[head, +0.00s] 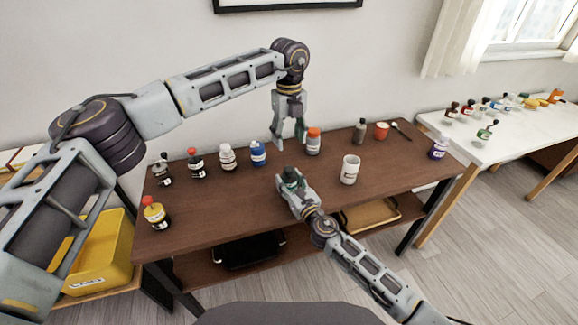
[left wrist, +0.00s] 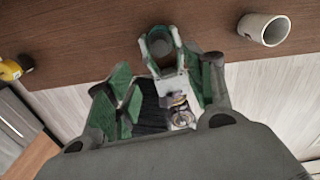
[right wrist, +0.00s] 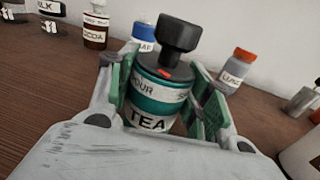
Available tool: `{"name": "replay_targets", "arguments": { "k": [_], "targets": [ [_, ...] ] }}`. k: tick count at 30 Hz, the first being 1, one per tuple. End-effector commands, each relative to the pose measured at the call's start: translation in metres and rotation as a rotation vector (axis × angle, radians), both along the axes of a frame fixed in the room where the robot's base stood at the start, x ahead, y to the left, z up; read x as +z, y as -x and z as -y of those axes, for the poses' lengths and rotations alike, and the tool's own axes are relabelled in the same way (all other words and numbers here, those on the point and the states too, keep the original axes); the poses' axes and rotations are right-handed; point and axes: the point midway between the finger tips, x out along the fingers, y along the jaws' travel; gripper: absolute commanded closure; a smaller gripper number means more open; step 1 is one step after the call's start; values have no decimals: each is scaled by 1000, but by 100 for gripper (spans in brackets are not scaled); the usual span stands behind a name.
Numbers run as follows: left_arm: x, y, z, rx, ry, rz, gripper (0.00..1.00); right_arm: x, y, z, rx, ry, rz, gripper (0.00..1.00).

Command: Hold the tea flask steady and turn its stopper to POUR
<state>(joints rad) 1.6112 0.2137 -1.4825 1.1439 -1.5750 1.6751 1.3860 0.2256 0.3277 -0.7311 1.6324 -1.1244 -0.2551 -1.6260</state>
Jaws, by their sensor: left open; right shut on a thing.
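The tea flask (right wrist: 155,112) is a teal container with a white "TEA" label, upright on the table. It also shows in the head view (head: 290,177). Its black stopper (right wrist: 178,42) has a knob. A red mark on the stopper sits right of the word "POUR" on the white collar; the wording farther right is unreadable. My right gripper (right wrist: 163,90) is shut around the flask, one finger on each side. My left gripper (head: 291,146) is open and empty, higher up and behind the flask in the head view. The left wrist view shows its spread fingers (left wrist: 165,88).
A white mug (head: 349,170) stands right of the flask. An orange-capped jar (head: 313,143) and a blue bottle (head: 258,154) stand behind, near my left gripper. More bottles line the table's left side. The table (head: 225,210) is clear left of the flask.

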Motion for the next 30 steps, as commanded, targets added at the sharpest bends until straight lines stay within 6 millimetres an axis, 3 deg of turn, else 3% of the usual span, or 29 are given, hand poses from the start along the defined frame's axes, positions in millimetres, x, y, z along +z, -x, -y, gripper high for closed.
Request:
{"name": "replay_targets", "arguments": {
  "k": [30],
  "targets": [
    [-111, 0, 0, 0, 0, -1, 47, 0, 0, 0, 0, 0, 0, 77]
  ]
}}
